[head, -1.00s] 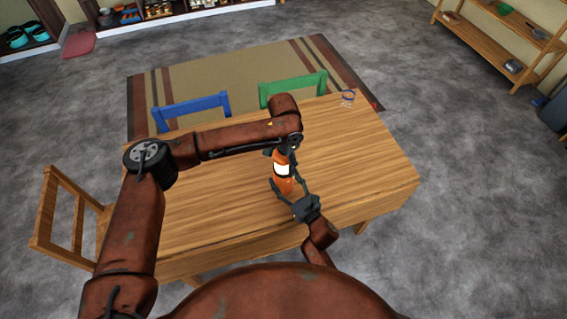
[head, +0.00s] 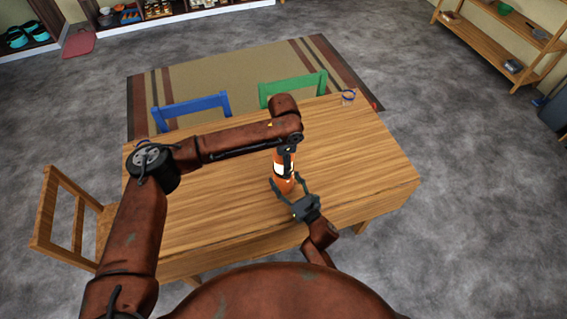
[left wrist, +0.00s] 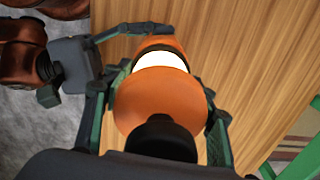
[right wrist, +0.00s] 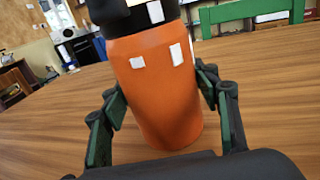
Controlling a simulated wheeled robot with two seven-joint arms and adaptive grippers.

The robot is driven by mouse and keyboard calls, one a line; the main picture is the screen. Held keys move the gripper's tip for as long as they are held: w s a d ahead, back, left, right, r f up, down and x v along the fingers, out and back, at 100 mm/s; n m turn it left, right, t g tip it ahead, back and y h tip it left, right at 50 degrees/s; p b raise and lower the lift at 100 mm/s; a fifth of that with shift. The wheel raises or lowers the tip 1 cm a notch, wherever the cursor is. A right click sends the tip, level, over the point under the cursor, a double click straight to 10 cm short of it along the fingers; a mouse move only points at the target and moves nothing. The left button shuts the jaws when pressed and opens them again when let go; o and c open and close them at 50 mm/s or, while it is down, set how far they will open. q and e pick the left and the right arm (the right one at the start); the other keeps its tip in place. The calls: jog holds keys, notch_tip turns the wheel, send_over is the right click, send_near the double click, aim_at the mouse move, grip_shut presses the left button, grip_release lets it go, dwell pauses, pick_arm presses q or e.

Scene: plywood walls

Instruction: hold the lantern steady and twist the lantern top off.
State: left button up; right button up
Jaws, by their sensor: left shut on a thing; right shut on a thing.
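The lantern stands upright on the wooden table (head: 215,215), with an orange base (head: 282,186), a white glowing middle (left wrist: 160,62) and an orange domed top (left wrist: 165,92) with a black knob (left wrist: 161,138). My left gripper (head: 285,160) reaches down from above, shut on the lantern top with a finger on each side. My right gripper (head: 288,182) comes from the near side, shut on the orange base low down; the right wrist view shows a finger on each side of this base (right wrist: 155,95). I cannot tell whether the top is loose.
A blue chair (head: 190,108) and a green chair (head: 293,88) stand at the far side, and a wooden chair (head: 68,218) at the left. A small blue-rimmed glass item (head: 348,97) is at the far right corner. The tabletop around the lantern is clear.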

pick_arm(q)
jog(key=shift+w+a, duration=0.1)
dwell(0.3)
jog(key=shift+m, duration=1.6)
jog(key=o, duration=1.3)
jog(key=shift+r, duration=0.1)
notch_tip(320, 180, up, 12)
jog(key=shift+f, duration=0.1)
jog(key=shift+c, duration=0.7)
